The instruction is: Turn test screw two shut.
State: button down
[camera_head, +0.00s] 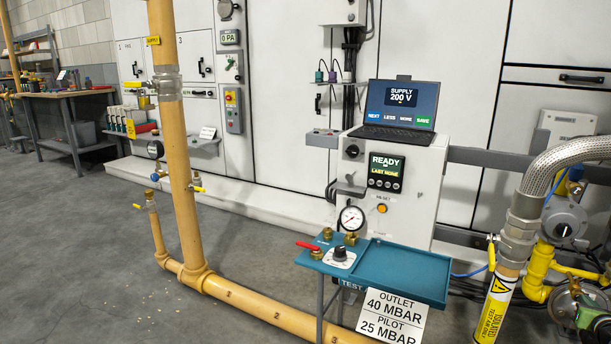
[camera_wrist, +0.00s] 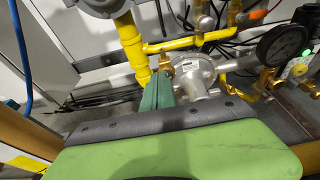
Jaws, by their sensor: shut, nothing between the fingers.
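My gripper (camera_wrist: 160,76) shows in the wrist view as two teal fingers pressed together, with nothing between them. Its tips are in front of yellow pipework (camera_wrist: 132,42) and beside a silver round-bodied fitting (camera_wrist: 198,74). A small brass piece shows close by the tips; I cannot tell whether they touch it. Test screw two carries no label I can read, and I cannot single it out in either view. In the head view the yellow pipework (camera_head: 535,278) is at the right edge, cut off by the frame.
A dark gauge (camera_wrist: 283,45) and brass fittings stand right of the fingers in the wrist view. In the head view a braided hose (camera_head: 560,158) arches near the pipework. A teal tray (camera_head: 405,272) and panel with laptop (camera_head: 400,108) stand left of it. Grey floor is open at left.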

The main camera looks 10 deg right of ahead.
jog(key=shift+r+x, duration=0.2)
jog(key=shift+x, duration=0.65)
jog(key=shift+r+x, duration=0.2)
jog(key=shift+x, duration=0.6)
jog(key=shift+r+x, duration=0.2)
jog(key=shift+x, duration=0.65)
jog(key=shift+w+d+f, duration=0.1)
jog(key=shift+f, duration=0.05)
jog(key=shift+s+d, duration=0.35)
jog(key=shift+d, duration=0.1)
jog(key=shift+s+d, duration=0.15)
jog(key=shift+d, duration=0.1)
send_near(581, 291)
jog(key=shift+d, duration=0.6)
